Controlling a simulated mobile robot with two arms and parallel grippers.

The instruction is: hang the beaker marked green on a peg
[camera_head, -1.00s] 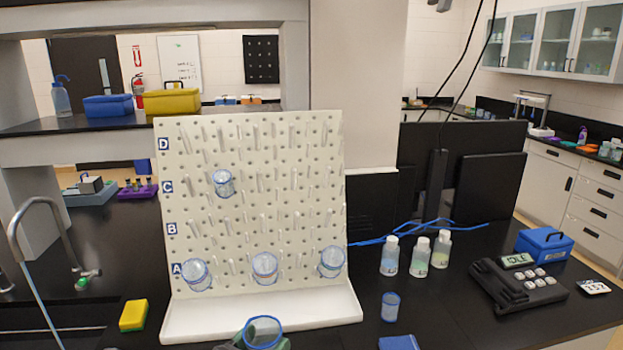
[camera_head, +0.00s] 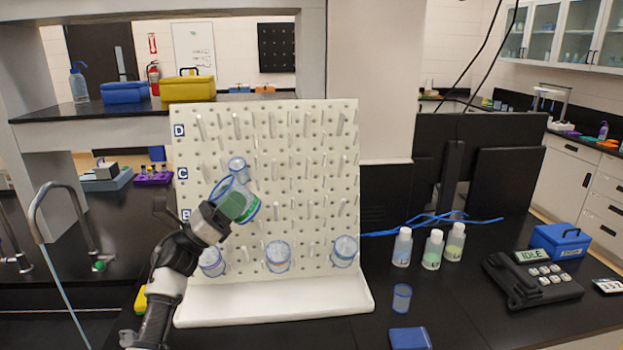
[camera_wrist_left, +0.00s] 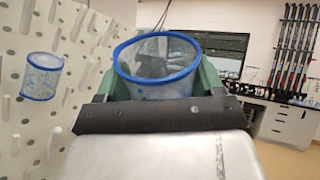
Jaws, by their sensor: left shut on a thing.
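My left gripper (camera_head: 231,205) has green fingers and is shut on a clear beaker with a blue rim (camera_head: 226,190) and a green band. The held beaker is tilted in front of the pegboard (camera_head: 300,205), around rows B and C. I cannot tell whether it touches a peg. In the left wrist view, the held beaker (camera_wrist_left: 158,75) sits between the green fingers (camera_wrist_left: 207,80), its blue-rimmed mouth facing the camera. Another beaker hangs in row C (camera_head: 239,165), just behind the held one; a hung beaker also shows at left in the wrist view (camera_wrist_left: 42,76). My right gripper is out of view.
Three beakers hang along row A: left (camera_head: 211,262), middle (camera_head: 278,257) and right (camera_head: 344,252). Pegs right of the held beaker are bare. A small beaker (camera_head: 402,297), several bottles (camera_head: 433,250) and a tap (camera_head: 40,212) stand on the black bench.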

